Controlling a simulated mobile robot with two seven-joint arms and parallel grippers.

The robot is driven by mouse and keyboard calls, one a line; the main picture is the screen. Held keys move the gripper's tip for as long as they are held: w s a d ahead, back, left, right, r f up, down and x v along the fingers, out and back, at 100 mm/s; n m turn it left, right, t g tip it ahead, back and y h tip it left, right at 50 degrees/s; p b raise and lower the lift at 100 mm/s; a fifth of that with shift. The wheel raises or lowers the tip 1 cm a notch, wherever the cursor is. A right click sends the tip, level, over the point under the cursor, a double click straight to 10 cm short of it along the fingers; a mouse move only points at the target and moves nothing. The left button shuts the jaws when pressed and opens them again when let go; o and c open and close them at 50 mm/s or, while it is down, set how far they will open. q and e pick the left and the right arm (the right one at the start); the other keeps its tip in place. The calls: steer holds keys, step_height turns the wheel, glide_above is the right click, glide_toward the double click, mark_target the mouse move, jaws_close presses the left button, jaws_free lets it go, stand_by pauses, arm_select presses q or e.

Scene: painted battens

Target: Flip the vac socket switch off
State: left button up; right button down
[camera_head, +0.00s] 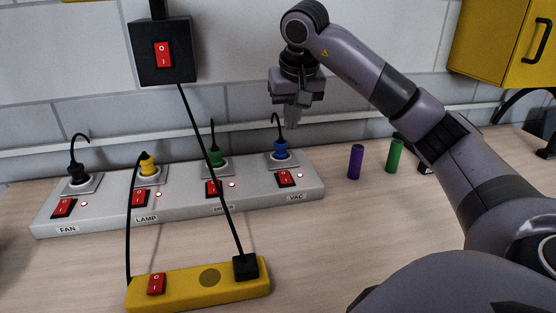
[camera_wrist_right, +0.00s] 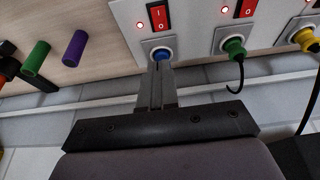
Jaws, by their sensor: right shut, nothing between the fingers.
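The VAC socket's red rocker switch (camera_head: 285,178) is at the right end of a long grey power strip (camera_head: 185,205). A small red light beside it is lit. The switch also shows in the right wrist view (camera_wrist_right: 160,17), above the blue plug. The blue plug (camera_head: 280,149) sits in the VAC socket with a black cord rising from it. My right gripper (camera_head: 292,122) is shut and empty, above the blue plug and apart from the switch. In the right wrist view its fingers (camera_wrist_right: 157,72) point towards the blue plug (camera_wrist_right: 161,55). My left gripper is not in view.
Black, yellow and green plugs (camera_head: 215,157) fill the other sockets, each with its own switch. A yellow strip (camera_head: 185,292) lies in front. A black switch box (camera_head: 163,52) is on the wall. Purple (camera_head: 355,162) and green (camera_head: 395,156) cylinders stand right of the strip.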

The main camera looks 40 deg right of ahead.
steer(key=shift+s, duration=0.15)
steer(key=shift+f, duration=0.1)
glide_toward(284, 172)
steer(key=x, duration=0.5)
steer(key=shift+d+f, duration=0.1)
steer(key=shift+f, duration=0.65)
